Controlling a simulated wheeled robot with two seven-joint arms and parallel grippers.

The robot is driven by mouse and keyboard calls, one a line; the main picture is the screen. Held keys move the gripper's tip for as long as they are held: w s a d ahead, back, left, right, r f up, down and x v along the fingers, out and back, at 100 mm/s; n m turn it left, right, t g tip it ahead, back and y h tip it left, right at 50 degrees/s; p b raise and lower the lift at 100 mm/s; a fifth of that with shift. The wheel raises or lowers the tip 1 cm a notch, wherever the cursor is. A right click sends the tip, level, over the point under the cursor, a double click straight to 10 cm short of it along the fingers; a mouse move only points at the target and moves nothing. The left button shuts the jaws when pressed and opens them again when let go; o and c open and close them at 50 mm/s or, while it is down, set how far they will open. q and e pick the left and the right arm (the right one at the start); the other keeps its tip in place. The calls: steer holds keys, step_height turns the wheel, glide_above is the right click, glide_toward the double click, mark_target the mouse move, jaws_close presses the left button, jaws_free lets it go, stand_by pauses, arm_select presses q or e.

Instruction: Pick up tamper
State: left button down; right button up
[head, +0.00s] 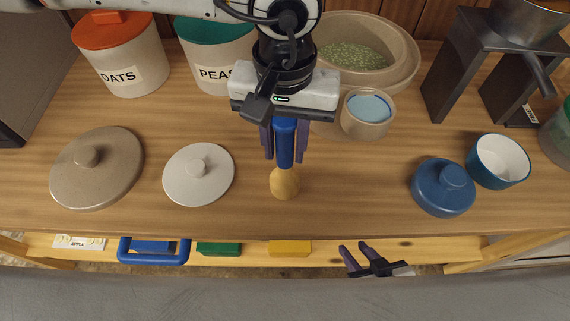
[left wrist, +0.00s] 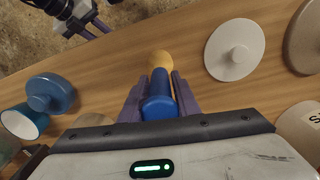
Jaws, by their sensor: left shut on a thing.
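The tamper has a blue shaft (head: 285,143) and a rounded wooden end (head: 284,183). It also shows in the left wrist view (left wrist: 161,60), wooden end pointing away from my palm. My left gripper (head: 284,160) comes down over the middle of the table, its purple fingers on either side of the blue shaft and shut on it. I cannot tell whether the wooden end touches the table. My right gripper (head: 359,252) is open and empty, low in front of the table's front edge. It also shows at the top left of the left wrist view (left wrist: 92,28).
A white lid (head: 198,176) and a brown lid (head: 97,168) lie to the left. A blue lid (head: 443,188) and a blue-and-white cup (head: 498,162) are to the right. A cup of blue stuff (head: 367,114) and a bowl of green grains (head: 355,55) stand behind.

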mark_target(285, 120)
arm_select(q)
step_height(285, 120, up, 10)
steer(key=shift+r+b, duration=0.1)
steer(key=shift+b, duration=0.35)
steer(key=c, duration=1.9)
jaws_free()
steer(key=shift+c, duration=0.2)
jaws_close()
